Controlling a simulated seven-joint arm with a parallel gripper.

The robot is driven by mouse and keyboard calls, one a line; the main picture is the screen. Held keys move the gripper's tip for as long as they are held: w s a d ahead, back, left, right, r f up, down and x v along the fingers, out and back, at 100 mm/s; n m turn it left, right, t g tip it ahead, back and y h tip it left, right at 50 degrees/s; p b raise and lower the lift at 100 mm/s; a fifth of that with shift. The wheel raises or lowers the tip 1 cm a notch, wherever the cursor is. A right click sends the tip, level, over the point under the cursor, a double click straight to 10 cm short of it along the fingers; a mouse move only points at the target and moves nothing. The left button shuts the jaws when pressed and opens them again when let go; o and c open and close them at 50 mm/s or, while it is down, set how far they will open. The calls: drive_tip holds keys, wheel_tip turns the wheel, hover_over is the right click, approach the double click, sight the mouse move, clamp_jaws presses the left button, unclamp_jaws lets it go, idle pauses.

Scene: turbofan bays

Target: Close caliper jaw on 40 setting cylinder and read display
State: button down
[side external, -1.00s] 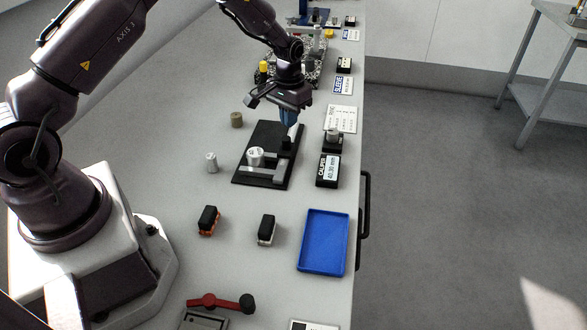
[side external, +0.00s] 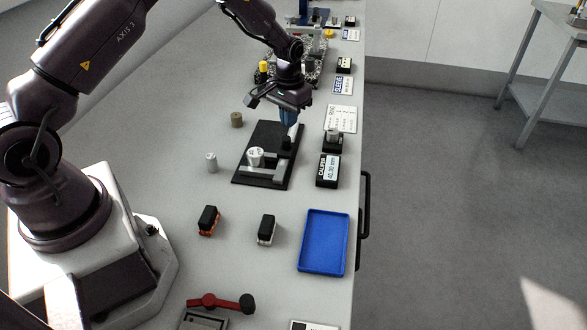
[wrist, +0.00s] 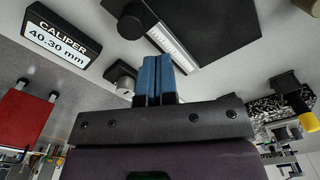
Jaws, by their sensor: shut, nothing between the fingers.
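The caliper fixture is a black plate (side external: 246,178) with a grey beam and jaws on the bench. A pale setting cylinder (side external: 255,157) stands on the plate by the grey jaws. The caliper display (wrist: 59,40) reads 40.30 mm in the wrist view; it also stands right of the plate in the side view (side external: 328,171). A dark knob (side external: 286,143) sits at the plate's far right part and shows in the wrist view (wrist: 132,22). My gripper (side external: 290,121) is shut and empty, its blue fingers pointing down just above and beyond the knob. Whether they touch it is unclear.
A small metal cylinder (side external: 211,162) and a brown one (side external: 237,120) stand left of the plate. An empty blue tray (side external: 323,242) lies nearer, with two dark blocks (side external: 208,220) (side external: 267,230) beside it. A white card (side external: 341,117) lies right of my gripper.

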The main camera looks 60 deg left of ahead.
drive_tip(key=shift+f, duration=0.15)
drive_tip(key=shift+f, duration=1.55)
drive_tip(key=shift+s+d, duration=0.3)
idle(0.8)
drive_tip(key=shift+w+a, duration=0.5)
wheel_tip(320, 180, up, 7)
idle(0.8)
